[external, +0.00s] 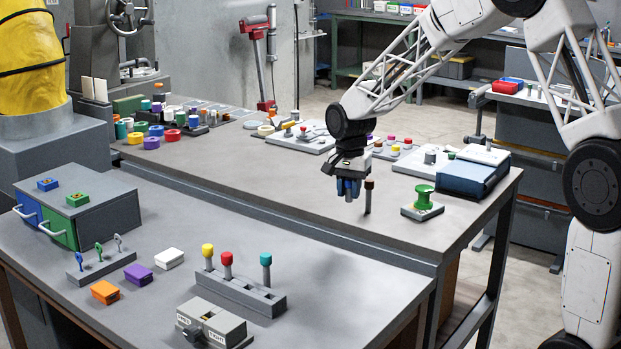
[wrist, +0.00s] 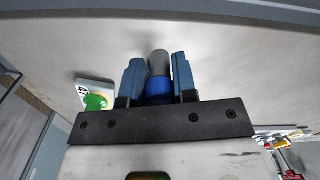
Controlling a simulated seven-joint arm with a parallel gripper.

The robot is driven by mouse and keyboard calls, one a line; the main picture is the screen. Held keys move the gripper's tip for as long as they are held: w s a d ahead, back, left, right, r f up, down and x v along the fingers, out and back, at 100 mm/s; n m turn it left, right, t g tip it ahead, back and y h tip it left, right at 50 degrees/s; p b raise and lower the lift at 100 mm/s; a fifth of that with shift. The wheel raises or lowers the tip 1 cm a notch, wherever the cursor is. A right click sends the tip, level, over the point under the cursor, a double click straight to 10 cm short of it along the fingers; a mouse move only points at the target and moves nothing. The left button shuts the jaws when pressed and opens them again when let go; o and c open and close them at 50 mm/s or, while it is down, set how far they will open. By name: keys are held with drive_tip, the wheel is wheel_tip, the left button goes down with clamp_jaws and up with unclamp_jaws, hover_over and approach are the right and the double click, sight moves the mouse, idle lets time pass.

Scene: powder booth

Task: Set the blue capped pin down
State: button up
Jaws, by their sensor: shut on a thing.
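My gripper (external: 348,188) is over the rear table, above its front right part, with its fingers pointing down. In the wrist view, the blue fingers (wrist: 158,80) are closed on the blue capped pin (wrist: 159,88). The blue cap sits between the fingers and a grey shaft extends beyond it. In the external view the fingers hide most of the pin, and I cannot tell whether its end touches the table. The front rack (external: 240,290) holds yellow (external: 208,251), red (external: 226,259) and teal (external: 266,259) capped pins.
A dark brown-topped post (external: 368,197) stands just right of my gripper. A green knob on a plate (external: 423,198) and a blue box (external: 466,180) are farther right.

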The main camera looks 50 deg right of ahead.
drive_tip(key=w, duration=1.1)
drive_tip(key=shift+w+d, duration=0.2)
drive_tip(key=shift+w, duration=0.15)
hover_over(279, 189)
drive_tip(key=shift+a+f, duration=0.15)
drive_tip(key=shift+f, duration=0.65)
drive_tip(key=shift+f, duration=0.1)
drive_tip(key=shift+f, duration=1.65)
drive_tip(key=shift+f, duration=0.1)
drive_tip(key=o, duration=1)
drive_tip(key=shift+c, duration=0.2)
